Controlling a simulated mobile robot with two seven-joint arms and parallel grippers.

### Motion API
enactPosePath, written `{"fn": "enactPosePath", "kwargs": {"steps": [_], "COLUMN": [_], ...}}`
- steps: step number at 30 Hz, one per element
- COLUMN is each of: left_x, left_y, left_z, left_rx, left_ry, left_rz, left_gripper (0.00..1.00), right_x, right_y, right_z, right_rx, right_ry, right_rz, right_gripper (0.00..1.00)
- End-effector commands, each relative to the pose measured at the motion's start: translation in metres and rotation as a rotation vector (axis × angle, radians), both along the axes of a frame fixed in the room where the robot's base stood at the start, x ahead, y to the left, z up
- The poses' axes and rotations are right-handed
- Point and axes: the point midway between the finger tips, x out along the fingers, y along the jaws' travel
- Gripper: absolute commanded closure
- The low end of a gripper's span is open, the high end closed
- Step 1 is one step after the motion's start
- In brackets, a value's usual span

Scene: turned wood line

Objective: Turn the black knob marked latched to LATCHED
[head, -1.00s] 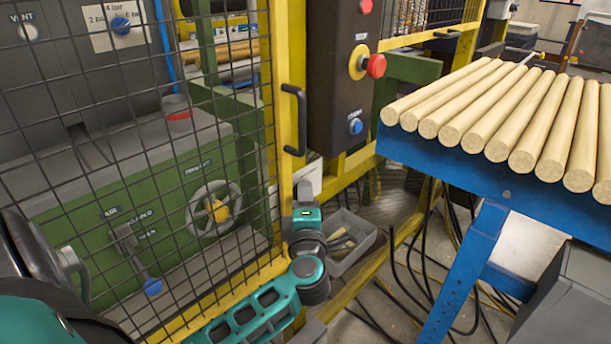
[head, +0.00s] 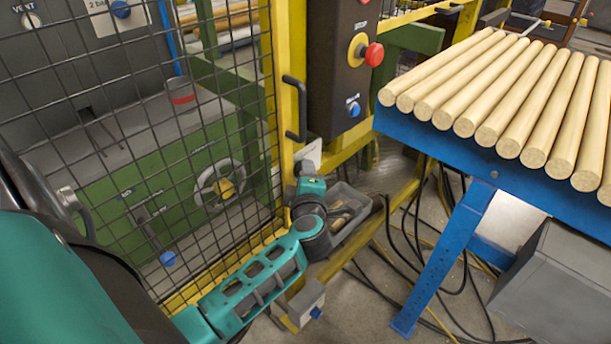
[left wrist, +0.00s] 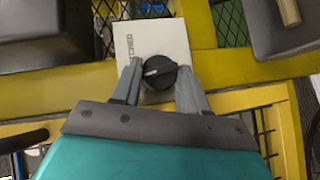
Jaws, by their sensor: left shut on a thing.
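The black knob (left wrist: 160,72) sits on a white plate (left wrist: 158,40) on the yellow fence frame. In the left wrist view, its pale pointer mark runs roughly sideways across the picture. Lettering ending in "CHED" stands beside it, partly hidden by a finger. My left gripper (left wrist: 159,84) has one finger on each side of the knob and is shut on it. In the head view, my left gripper (head: 309,184) is at the post below the black panel, just under the white plate (head: 308,156); the knob is hidden there. My right gripper is not in view.
A mesh door with a black handle (head: 294,108) stands left of the post. A black control panel (head: 338,75) with red and blue buttons is above. A grey bin (head: 354,212) lies behind my gripper. A blue table (head: 450,158) with wooden rods is at right.

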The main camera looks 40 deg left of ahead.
Motion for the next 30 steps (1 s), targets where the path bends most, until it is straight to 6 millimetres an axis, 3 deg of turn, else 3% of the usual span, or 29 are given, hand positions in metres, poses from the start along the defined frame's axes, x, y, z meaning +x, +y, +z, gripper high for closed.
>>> {"fn": "enactPosePath", "kwargs": {"steps": [9, 10, 18, 30], "left_x": [-0.0006, -0.0006, -0.0003, 0.0016], "left_y": [-0.0007, -0.0007, -0.0003, -0.0043], "left_z": [-0.0017, -0.0017, -0.0007, 0.0012], "left_rx": [-0.002, -0.002, -0.001, -0.001], "left_ry": [0.005, 0.005, 0.002, 0.0], "left_rz": [0.001, 0.001, 0.0, 0.0], "left_gripper": [0.87, 0.56, 0.31, 0.31], "right_x": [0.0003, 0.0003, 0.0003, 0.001], "right_y": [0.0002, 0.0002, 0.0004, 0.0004], "right_z": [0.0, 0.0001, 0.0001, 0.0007], "right_rx": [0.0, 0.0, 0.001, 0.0], "right_ry": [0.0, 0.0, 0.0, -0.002], "right_rz": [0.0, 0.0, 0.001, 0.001], "right_gripper": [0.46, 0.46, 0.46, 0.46]}}
